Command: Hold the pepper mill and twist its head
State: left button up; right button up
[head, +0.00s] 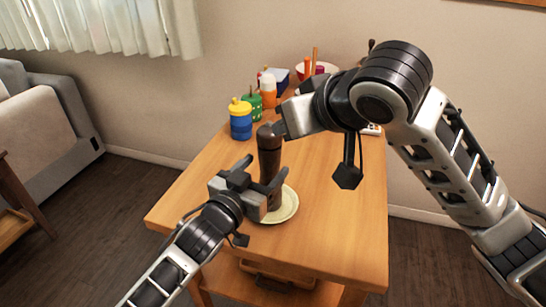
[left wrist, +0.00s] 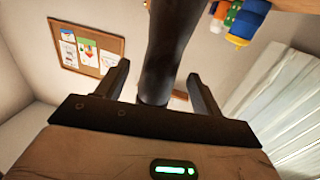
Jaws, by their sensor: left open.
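The pepper mill (head: 269,160) is tall, dark brown and upright on the table, at the pale plate. My left gripper (head: 263,169) is open, with its fingers on either side of the mill's body. In the left wrist view the mill (left wrist: 162,45) stands between the two spread fingers of the left gripper (left wrist: 160,82), with gaps at both sides. My right gripper (head: 280,129) is at the mill's head from the right. Its fingers are mostly hidden, so I cannot tell whether it grips the head.
The pale round plate (head: 290,206) lies on the wooden table (head: 335,235). A blue and yellow container (head: 240,122), a green one (head: 253,103) and an orange and white bottle (head: 268,90) stand at the back. The table's front right is clear.

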pick_arm(q)
jog(key=shift+x, duration=2.55)
jog(key=c, duration=1.2)
jog(key=o, duration=0.3)
jog(key=shift+c, duration=1.1)
